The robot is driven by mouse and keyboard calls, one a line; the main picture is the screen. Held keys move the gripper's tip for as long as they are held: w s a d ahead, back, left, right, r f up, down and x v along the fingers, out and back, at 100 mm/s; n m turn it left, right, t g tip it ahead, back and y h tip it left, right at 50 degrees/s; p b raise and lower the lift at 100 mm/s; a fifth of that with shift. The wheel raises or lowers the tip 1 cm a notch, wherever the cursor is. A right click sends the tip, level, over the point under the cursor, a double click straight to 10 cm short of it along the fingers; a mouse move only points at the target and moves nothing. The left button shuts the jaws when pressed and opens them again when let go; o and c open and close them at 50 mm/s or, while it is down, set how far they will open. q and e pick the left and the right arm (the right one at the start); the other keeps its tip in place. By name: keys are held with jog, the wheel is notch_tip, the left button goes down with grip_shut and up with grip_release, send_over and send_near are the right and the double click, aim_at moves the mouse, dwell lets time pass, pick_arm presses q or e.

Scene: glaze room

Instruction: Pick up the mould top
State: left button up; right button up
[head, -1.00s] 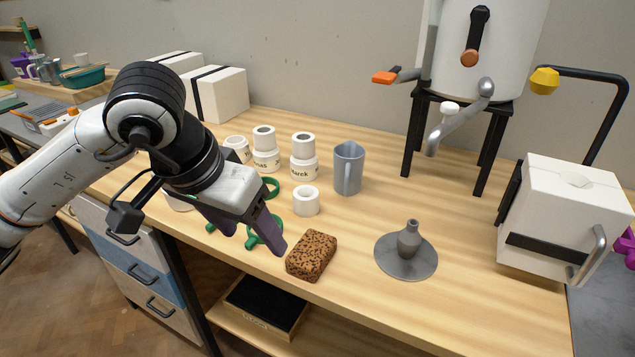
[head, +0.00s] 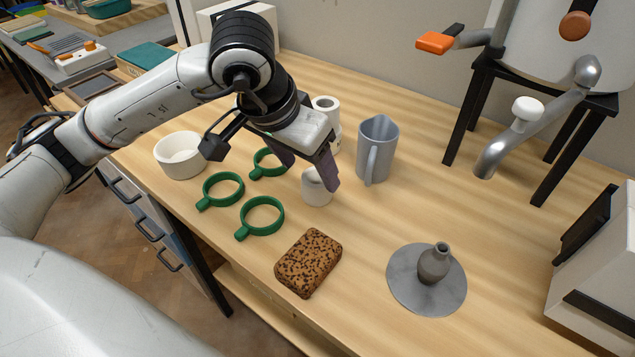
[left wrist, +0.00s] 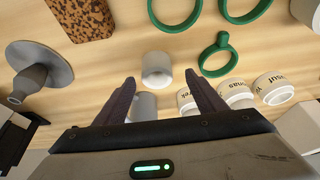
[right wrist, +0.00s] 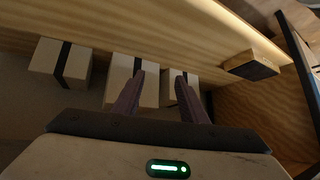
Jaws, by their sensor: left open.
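The mould top looks to be the small plain white cylinder (head: 318,193) standing alone on the wooden bench; the name is not written on it. It also shows in the left wrist view (left wrist: 157,70), between and just ahead of the fingertips. My left gripper (head: 312,172) is open above it, and one finger partly hides it in the head view. In the left wrist view the open jaws (left wrist: 160,80) are empty. My right gripper (right wrist: 158,78) is open and empty, low beside wooden shelving, and is out of the head view.
A grey jug (head: 377,145) stands close right of the left gripper. Three green rings with handles (head: 262,217) lie to the left. A speckled brown block (head: 309,264) and a grey disc with a small vase (head: 400,285) lie nearer the front. Labelled white cylinders (left wrist: 273,88) stand close by.

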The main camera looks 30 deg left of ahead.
aim_at(317, 178)
pick_arm(q)
jog(key=x, duration=0.4)
jog(key=shift+w+d+f, duration=0.1)
jog(key=shift+d+f, duration=0.2)
jog(key=shift+r, duration=0.15)
jog(key=c, duration=1.3)
